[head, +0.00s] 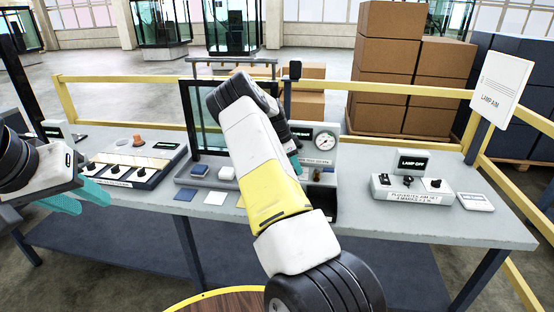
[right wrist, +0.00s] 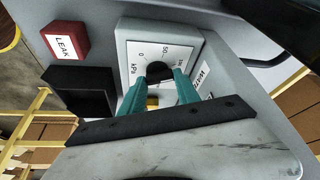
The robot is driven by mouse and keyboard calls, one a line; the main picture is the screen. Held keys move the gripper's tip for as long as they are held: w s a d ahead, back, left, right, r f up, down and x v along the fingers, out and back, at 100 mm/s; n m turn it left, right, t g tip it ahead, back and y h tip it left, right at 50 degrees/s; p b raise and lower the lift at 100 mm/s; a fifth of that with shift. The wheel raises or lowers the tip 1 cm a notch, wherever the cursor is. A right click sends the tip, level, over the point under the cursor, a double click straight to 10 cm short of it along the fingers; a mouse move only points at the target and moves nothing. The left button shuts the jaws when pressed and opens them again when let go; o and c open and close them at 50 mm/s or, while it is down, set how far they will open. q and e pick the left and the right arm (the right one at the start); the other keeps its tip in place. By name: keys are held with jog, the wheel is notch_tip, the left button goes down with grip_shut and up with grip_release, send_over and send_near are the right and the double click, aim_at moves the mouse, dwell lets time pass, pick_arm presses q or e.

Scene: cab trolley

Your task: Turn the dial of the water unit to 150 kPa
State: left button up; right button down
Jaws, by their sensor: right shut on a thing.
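The water unit (head: 330,155) stands at the back of the bench, with a round white gauge (head: 326,141) on its face; the needle reading is too small to tell. My right arm crosses in front and hides much of it. In the right wrist view the black dial (right wrist: 158,71) sits on a white scale plate (right wrist: 150,55) marked 0, 50 and kPa. My right gripper (right wrist: 160,80) is shut on the dial, one teal finger on each side. The dial's pointer is hidden. My left gripper (head: 92,200) is open and empty at the bench's left front.
A red LEAK block (right wrist: 66,42) and a black box (right wrist: 80,92) are beside the dial plate. A switch panel (head: 135,165) stands left on the bench, a lamp unit (head: 410,188) right. Coloured cards lie mid-bench. A yellow rail (head: 400,90) runs behind.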

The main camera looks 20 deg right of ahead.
dwell(0.5)
jog(key=c, duration=0.9)
grip_release()
jog(key=v, duration=0.7)
jog(key=shift+w+a+r, duration=0.1)
jog(key=shift+a+r, duration=0.05)
jog(key=shift+r, duration=0.2)
